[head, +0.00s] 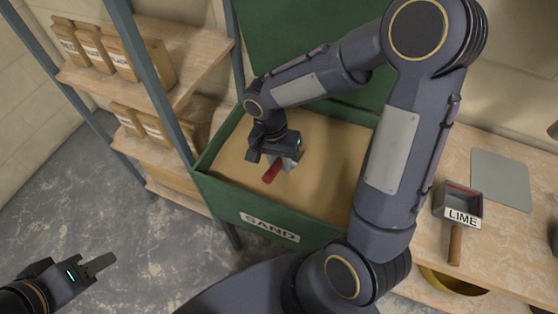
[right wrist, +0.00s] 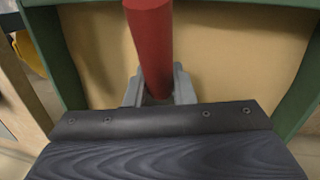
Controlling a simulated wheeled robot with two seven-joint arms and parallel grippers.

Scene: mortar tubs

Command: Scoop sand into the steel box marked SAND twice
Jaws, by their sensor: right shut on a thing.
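A green bin (head: 205,187) marked SAND on its front wall holds a broad bed of tan sand (head: 335,150). My right gripper (head: 288,163) is over the sand, shut on a tool with a red handle (head: 271,173). The red handle (right wrist: 150,45) also shows in the right wrist view, between the grey fingers (right wrist: 157,88). The tool's working end is hidden, and I cannot tell whether it touches the sand. My left gripper (head: 100,264) is low at the left, above the floor, away from the bin; its finger gap is unclear. I see no steel box marked SAND.
A grey box (head: 447,202) marked LIME, with a wooden handle (head: 456,245), is on the table (head: 490,250) at right. A grey plate (head: 500,178) lies behind it. Shelves with labelled bags (head: 93,45) stand at left. A yellow round container (head: 455,282) is below the table.

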